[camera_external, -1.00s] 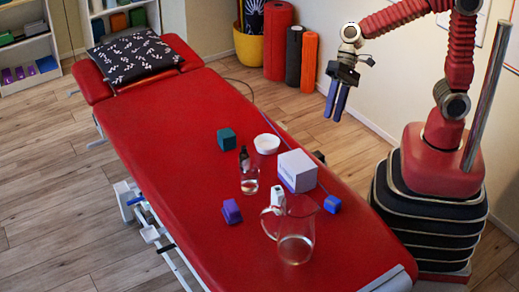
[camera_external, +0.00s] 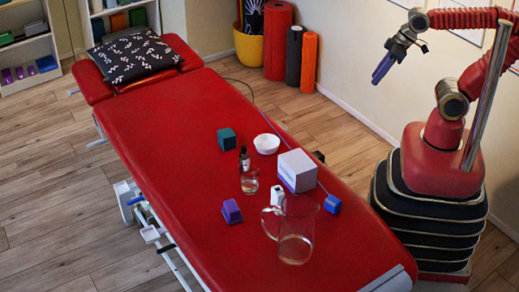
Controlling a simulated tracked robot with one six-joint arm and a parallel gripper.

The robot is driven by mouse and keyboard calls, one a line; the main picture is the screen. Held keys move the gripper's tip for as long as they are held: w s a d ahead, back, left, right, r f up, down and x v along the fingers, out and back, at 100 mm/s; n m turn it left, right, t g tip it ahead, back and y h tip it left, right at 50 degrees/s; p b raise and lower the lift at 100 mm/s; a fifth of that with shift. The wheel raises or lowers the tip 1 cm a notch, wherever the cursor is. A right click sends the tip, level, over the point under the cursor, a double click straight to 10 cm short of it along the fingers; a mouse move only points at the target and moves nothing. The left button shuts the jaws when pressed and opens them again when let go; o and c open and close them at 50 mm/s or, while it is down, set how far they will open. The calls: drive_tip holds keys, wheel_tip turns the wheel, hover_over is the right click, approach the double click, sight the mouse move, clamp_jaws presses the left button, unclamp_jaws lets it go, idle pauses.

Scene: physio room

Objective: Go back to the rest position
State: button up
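My gripper (camera_external: 382,70) is in the air at the upper right, over the floor between the red treatment table (camera_external: 160,135) and the wall. Its blue fingers point down and to the left, and nothing shows between them. They overlap from this side, so their opening cannot be judged. My red arm reaches up from its base on the right and bends back toward the left at the top. The gripper is well above the table and apart from everything on it.
On the table are a glass jug (camera_external: 295,235), white box (camera_external: 297,171), white bowl (camera_external: 267,144), teal block (camera_external: 226,139), purple block (camera_external: 232,211), blue block (camera_external: 332,204), dark bottle (camera_external: 244,159) and small glass (camera_external: 250,182). Rolled mats (camera_external: 277,42) stand by the wall.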

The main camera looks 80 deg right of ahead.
drive_tip(key=shift+s+d+h, duration=0.3)
drive_tip(key=shift+s+d, duration=0.1)
drive_tip(key=shift+d, duration=0.3)
